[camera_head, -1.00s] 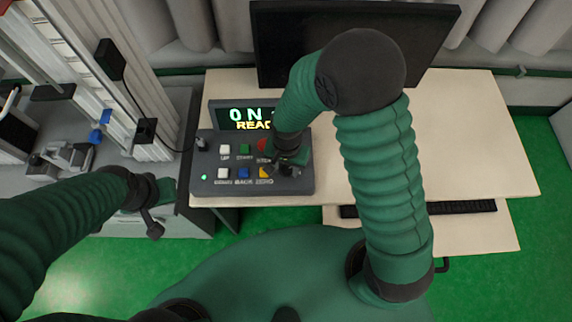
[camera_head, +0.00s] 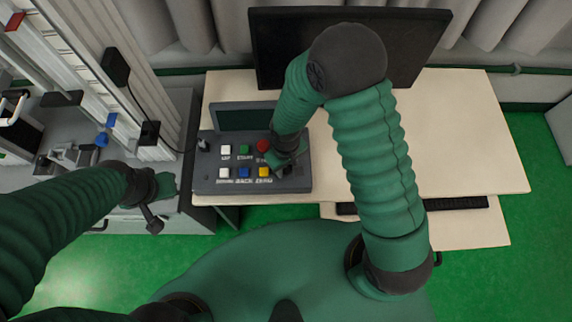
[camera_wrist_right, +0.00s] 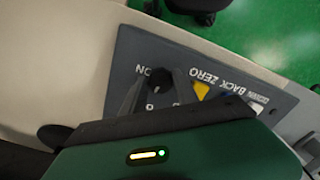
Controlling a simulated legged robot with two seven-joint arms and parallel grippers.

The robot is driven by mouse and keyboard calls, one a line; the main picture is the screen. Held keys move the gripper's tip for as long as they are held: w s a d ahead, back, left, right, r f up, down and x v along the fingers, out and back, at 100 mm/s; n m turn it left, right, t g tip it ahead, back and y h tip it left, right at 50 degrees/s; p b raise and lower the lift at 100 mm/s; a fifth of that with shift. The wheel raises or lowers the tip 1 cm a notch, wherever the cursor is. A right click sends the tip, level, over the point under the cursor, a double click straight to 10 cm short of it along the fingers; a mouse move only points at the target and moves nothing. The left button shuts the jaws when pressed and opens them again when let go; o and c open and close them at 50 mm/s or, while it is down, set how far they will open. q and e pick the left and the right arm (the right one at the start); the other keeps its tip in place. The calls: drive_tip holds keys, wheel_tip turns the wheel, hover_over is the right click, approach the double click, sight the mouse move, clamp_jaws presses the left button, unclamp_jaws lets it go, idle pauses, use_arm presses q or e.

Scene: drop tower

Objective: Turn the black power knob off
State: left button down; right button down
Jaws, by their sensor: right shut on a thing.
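The black power knob (camera_wrist_right: 160,78) shows in the right wrist view on the grey control box, beside the white "ON" print. The fingers of my right gripper (camera_wrist_right: 157,88) stand on both sides of it, shut on it. In the head view my right gripper (camera_head: 289,164) is at the right part of the control box (camera_head: 206,182) and mostly hides the knob. The box's display (camera_head: 243,119) is dark. My left gripper (camera_head: 154,218) hangs left of the box, away from it; its jaw opening is unclear.
White, green, red, blue and yellow buttons sit left of the knob, the red one (camera_head: 263,146) close to my right gripper. A black monitor (camera_head: 275,50) stands behind on the pale desk (camera_head: 460,130). The drop tower (camera_head: 100,60) is at the left.

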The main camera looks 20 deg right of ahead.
drive_tip(key=shift+w+r+n+p, duration=0.1)
drive_tip(key=shift+w+n+p, duration=0.2)
drive_tip(key=shift+n, duration=0.7)
drive_tip(key=c, duration=1.3)
unclamp_jaws()
drive_tip(key=o, duration=0.4)
drive_tip(key=shift+a, duration=0.1)
drive_tip(key=shift+s, duration=0.1)
